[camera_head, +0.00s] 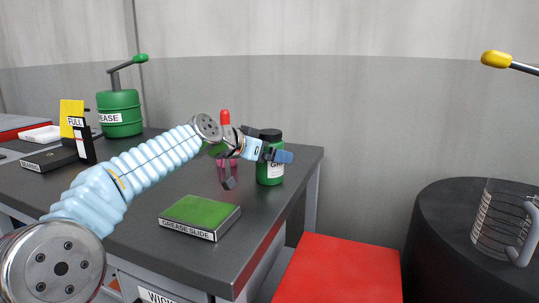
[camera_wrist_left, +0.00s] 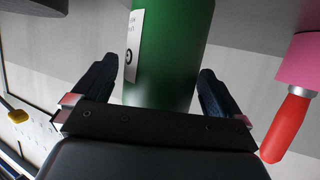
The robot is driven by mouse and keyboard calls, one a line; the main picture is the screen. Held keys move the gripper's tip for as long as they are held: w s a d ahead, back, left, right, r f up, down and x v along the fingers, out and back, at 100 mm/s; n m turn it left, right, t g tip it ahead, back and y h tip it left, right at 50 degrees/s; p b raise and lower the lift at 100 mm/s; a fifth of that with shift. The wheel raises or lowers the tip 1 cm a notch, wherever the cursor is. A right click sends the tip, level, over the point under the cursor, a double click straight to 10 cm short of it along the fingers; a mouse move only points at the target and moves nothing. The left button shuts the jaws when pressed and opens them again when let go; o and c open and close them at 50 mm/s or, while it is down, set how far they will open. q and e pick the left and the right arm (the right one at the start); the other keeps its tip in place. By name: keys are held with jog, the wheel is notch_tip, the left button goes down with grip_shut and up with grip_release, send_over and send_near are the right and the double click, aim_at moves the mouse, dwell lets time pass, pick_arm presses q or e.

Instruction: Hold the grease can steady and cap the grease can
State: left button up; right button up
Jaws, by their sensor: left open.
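The green grease can (camera_head: 270,174) stands upright near the right end of the dark workbench, with a black top (camera_head: 270,134) on it. Whether that top is a cap fully seated is too small to tell. My left gripper (camera_head: 278,155) is at the upper part of the can, partly covering its label. In the left wrist view, the open fingers (camera_wrist_left: 155,72) lie on either side of the green can body (camera_wrist_left: 170,50), with visible gaps. My right gripper is not in view.
A red-topped pink object (camera_head: 225,117) stands close beside the left gripper; it also shows in the wrist view (camera_wrist_left: 287,118). A grease slide box (camera_head: 200,216) lies in front. A larger green grease pump (camera_head: 119,112) stands left. A dark drum (camera_head: 438,235) bears a clear jug (camera_head: 497,222).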

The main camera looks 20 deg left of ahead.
pick_arm(q)
jog(key=shift+w+d+f, duration=0.1)
jog(key=shift+w+f, duration=0.05)
jog(key=shift+w, duration=0.1)
jog(key=c, duration=1.4)
jog(key=shift+r, duration=0.2)
